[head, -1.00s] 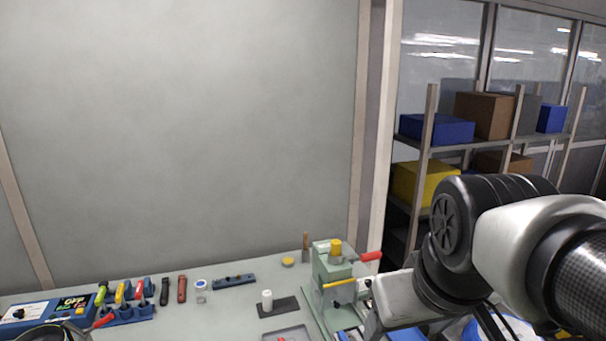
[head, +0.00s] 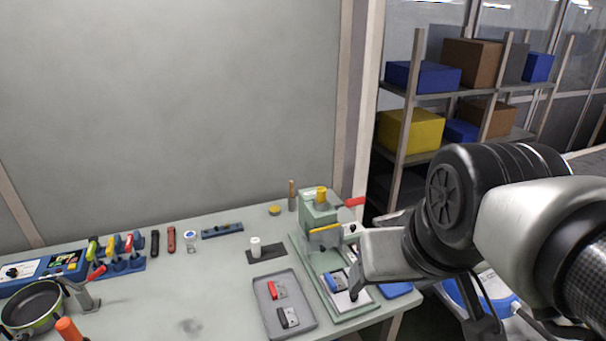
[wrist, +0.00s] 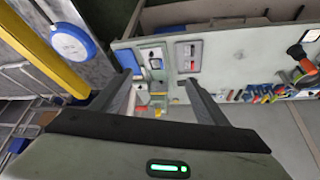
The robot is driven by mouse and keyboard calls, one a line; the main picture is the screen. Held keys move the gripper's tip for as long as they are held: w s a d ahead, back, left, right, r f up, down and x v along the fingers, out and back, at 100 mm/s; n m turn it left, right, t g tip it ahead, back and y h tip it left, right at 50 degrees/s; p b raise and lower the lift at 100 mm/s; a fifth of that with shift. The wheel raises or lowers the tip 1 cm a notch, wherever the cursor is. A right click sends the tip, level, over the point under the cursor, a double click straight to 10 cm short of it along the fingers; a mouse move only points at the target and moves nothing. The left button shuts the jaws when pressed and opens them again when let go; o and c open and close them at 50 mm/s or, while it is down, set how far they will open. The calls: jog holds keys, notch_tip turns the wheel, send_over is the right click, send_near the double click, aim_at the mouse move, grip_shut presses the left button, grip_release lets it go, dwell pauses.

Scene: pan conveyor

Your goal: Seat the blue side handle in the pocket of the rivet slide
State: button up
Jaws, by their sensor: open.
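A green rivet press (head: 318,213) with a yellow top and a red lever stands at the right of the bench. A small blue part (head: 336,281), which looks like the blue side handle, lies on a pale plate at the press's front; it also shows in the wrist view (wrist: 155,63). Whether it sits in the slide's pocket is too small to tell. My gripper (wrist: 157,95) is open and empty, with the press and blue part beyond its fingers. In the head view my arm partly covers the press's front right.
A grey tray (head: 262,308) left of the press holds a red handle (head: 277,290) and a black one (head: 288,317). A blue bin (head: 396,289) lies right of the press. A pan (head: 32,302) and tools stand at the left.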

jog(key=c, duration=0.3)
jog(key=w+f+b, duration=0.1)
jog(key=w, duration=0.3)
jog(key=w+f+n+g, duration=0.1)
jog(key=w, duration=0.3)
jog(key=w+a+g+y+b, duration=0.1)
jog(key=w, duration=0.4)
jog(key=shift+w+f+n+b, duration=0.1)
jog(key=shift+f+n+b, duration=0.2)
jog(key=shift+f+b, duration=0.1)
jog(key=c, duration=0.5)
jog(key=n+g+b, duration=0.2)
jog(key=b, duration=0.1)
send_over(331, 279)
jog(key=f, duration=1.8)
jog(key=s+f, duration=0.1)
jog(key=f, duration=0.8)
jog(key=shift+a, duration=0.2)
jog(key=shift+w+d+f, duration=0.1)
jog(key=shift+w+f, duration=0.1)
jog(key=shift+f, duration=1.25)
jog(key=shift+w+d+f, duration=0.1)
jog(key=shift+w+f, duration=0.05)
jog(key=shift+f, duration=1.25)
